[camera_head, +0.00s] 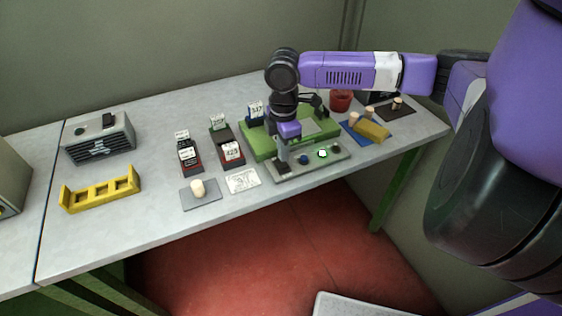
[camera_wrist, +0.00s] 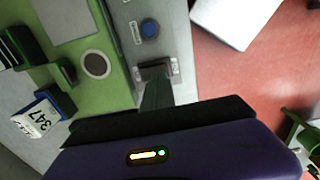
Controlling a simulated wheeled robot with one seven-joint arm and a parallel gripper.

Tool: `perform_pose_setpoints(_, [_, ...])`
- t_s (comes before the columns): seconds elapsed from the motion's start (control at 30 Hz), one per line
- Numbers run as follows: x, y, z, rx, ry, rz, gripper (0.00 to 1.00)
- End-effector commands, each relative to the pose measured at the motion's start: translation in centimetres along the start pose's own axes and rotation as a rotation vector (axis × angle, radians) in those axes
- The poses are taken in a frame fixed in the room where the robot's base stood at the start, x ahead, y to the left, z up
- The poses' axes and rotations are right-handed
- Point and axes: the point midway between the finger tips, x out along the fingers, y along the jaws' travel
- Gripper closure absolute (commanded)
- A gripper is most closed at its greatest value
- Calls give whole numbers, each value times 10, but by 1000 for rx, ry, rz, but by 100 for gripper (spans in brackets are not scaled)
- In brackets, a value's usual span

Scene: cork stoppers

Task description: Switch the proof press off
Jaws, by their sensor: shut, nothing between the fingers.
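The proof press (camera_head: 259,146) is a green machine on the table, with a grey control panel (camera_head: 338,160) along its front edge. The panel carries a dark switch (camera_wrist: 155,69) at its left end, a blue button (camera_head: 303,159) beside it and a round green-lit element (camera_head: 322,153) further right. My gripper (camera_head: 284,163) points down at the panel's left end, shut and empty. In the wrist view its fingertips (camera_wrist: 155,84) are at the switch and partly cover it. I cannot tell whether they touch it or which way it is tipped.
Numbered card holders (camera_head: 232,152) stand left of the press. A pale cork stopper (camera_head: 197,187) is on a grey pad, beside a printed card (camera_head: 242,181). A yellow rack (camera_head: 101,190) and grey box (camera_head: 98,139) are further left. A red cup (camera_head: 341,100) and yellow block (camera_head: 372,131) are right.

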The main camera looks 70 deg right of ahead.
Motion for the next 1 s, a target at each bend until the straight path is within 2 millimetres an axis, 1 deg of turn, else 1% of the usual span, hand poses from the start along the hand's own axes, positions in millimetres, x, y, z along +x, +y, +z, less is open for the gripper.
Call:
perform_pose_setpoints(0.57, [0, 0, 0, 0, 0, 0, 100])
perform_pose_setpoints(1.0, [6, 0, 0, 0, 0, 0, 100])
